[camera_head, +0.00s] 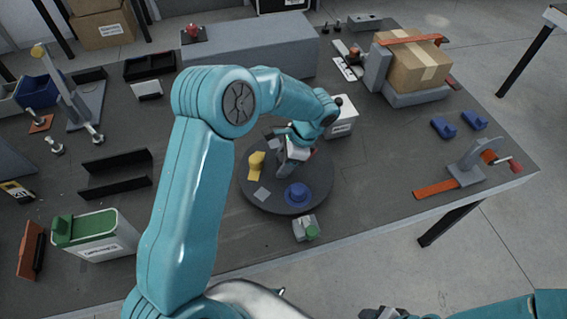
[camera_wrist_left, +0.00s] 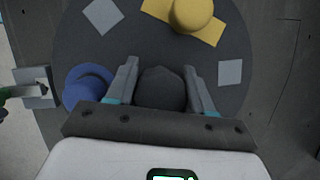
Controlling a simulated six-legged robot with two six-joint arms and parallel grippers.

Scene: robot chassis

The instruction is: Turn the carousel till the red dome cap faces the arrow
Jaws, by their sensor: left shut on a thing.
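The carousel (camera_head: 252,200) is a dark round disc on the table; it fills much of the left wrist view (camera_wrist_left: 80,45). A blue domed cap (camera_head: 297,194) sits at its near edge and a yellow domed cap (camera_head: 257,162) at its left. They also show in the left wrist view, blue (camera_wrist_left: 85,85) and yellow (camera_wrist_left: 195,12). My left gripper (camera_head: 287,170) is shut on a dark central knob (camera_wrist_left: 160,88). No arrow is readable. My right gripper (camera_head: 382,312) is cut off at the bottom edge.
A small grey block with a green part (camera_head: 306,228) stands just outside the carousel, by the blue cap. Flat grey squares (camera_wrist_left: 230,72) lie on the disc. A white box (camera_head: 342,120) stands behind it.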

